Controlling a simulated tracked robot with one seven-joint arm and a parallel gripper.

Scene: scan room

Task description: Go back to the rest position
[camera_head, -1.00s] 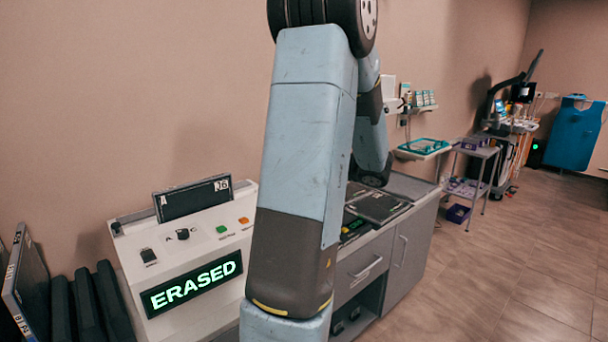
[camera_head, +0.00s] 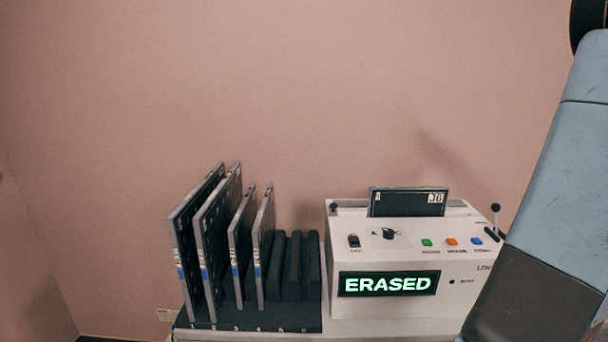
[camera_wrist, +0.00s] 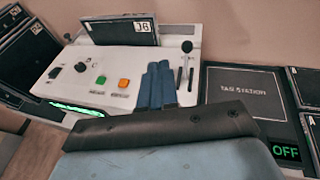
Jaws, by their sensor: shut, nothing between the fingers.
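My gripper (camera_wrist: 158,86) shows in the wrist view as two blue fingers held together, shut and empty. It hangs in front of the white machine (camera_wrist: 120,65), between the coloured buttons and the lever at the machine's right side; I cannot tell whether it touches anything. In the head view my arm fills the right edge and the gripper is out of frame. The white machine also shows there (camera_head: 400,310), with a lit "ERASED" display (camera_head: 388,283) and a dark plate marked J6 (camera_head: 408,202) standing in its top.
A black rack (camera_head: 270,318) left of the machine holds several upright dark plates (camera_head: 215,245) and has empty slots at its right. In the wrist view, a dark "TAG STATION" pad (camera_wrist: 245,90) and an "OFF" display (camera_wrist: 286,152) lie to the right. The wall is close behind.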

